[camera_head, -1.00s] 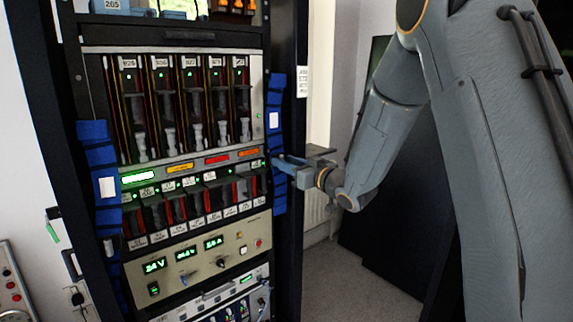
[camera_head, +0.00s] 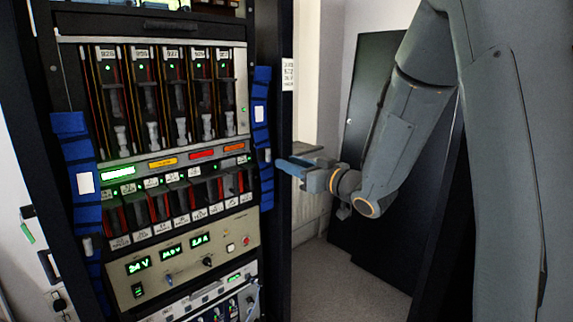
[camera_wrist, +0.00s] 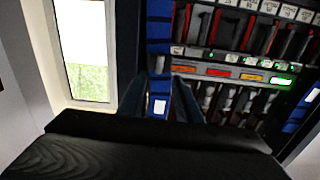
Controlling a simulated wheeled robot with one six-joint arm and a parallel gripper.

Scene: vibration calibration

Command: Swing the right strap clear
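The right strap (camera_head: 262,125) is a blue ribbed band with a white label, running down the right edge of the equipment rack's front. It lies against the rack. In the wrist view the strap (camera_wrist: 159,45) runs down the middle, between my two fingers. My gripper (camera_head: 287,161) is open, with its fingertips just right of the strap in the head view. In the wrist view my gripper (camera_wrist: 159,84) shows a finger on each side of the strap. I cannot tell whether they touch it. No strap part is visibly clamped.
A matching left strap (camera_head: 80,170) runs down the rack's left edge. Between them are slotted modules (camera_head: 165,95) with green lights and a power panel (camera_head: 185,260) with green displays. A dark rack side post (camera_head: 285,220) stands just behind my gripper. Floor (camera_head: 345,285) shows at right.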

